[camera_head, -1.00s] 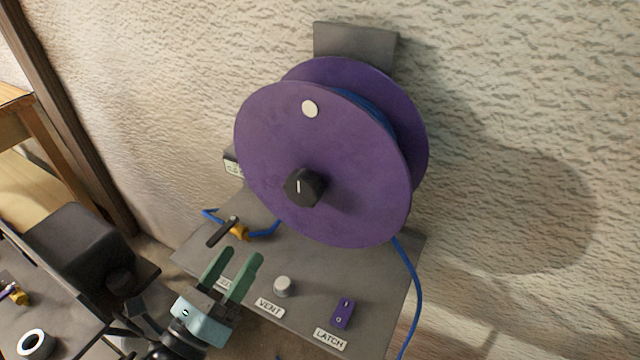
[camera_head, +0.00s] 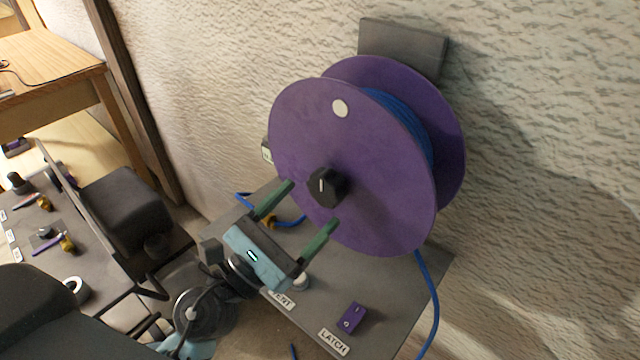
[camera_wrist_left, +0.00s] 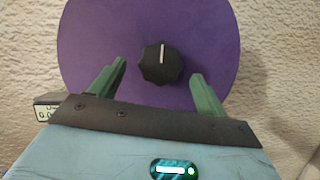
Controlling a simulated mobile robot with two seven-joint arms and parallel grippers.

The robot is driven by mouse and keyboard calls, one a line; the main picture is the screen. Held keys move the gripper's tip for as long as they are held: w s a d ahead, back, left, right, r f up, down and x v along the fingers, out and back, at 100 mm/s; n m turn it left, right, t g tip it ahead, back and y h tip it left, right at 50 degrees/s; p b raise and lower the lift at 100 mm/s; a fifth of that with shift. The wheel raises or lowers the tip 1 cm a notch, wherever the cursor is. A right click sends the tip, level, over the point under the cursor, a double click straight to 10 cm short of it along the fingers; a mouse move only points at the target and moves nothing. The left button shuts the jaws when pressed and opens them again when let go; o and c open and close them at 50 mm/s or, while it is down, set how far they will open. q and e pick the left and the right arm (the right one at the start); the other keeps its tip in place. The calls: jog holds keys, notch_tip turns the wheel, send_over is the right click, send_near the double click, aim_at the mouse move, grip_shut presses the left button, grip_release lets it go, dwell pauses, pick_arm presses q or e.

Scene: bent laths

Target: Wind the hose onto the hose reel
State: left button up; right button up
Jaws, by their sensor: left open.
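The purple hose reel (camera_head: 380,215) stands upright in front of the wall, with blue hose (camera_head: 408,122) wound between its two discs. A black knob (camera_head: 326,187) with a white line sits at the centre of the near disc. A length of blue hose (camera_head: 433,290) hangs down at the right, past the panel edge. My left gripper (camera_head: 305,204) is open and empty, facing the knob from in front. In the left wrist view the knob (camera_wrist_left: 161,64) shows between and beyond the green fingers (camera_wrist_left: 156,88), apart from both. My right gripper is not in view.
The grey panel (camera_head: 395,275) under the reel bears a purple latch switch (camera_head: 352,317), labels and a yellow-handled valve (camera_head: 268,221), partly behind my gripper. A grey cart (camera_head: 25,232) with tools and a wooden table (camera_head: 50,85) stand at the left.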

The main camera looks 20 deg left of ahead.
aim_at(320, 193)
pick_arm(q)
jog(key=p+x, duration=0.1)
jog(key=x, duration=0.3)
jog(key=shift+s+a+r, duration=0.1)
jog(key=shift+r, duration=0.05)
jog(key=shift+w+d, duration=0.2)
jog(key=shift+w, duration=0.15)
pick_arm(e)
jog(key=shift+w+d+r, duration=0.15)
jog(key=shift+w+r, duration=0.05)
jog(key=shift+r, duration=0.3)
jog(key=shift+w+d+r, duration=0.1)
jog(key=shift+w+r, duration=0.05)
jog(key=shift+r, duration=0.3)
pick_arm(q)
jog(key=c, duration=1.4)
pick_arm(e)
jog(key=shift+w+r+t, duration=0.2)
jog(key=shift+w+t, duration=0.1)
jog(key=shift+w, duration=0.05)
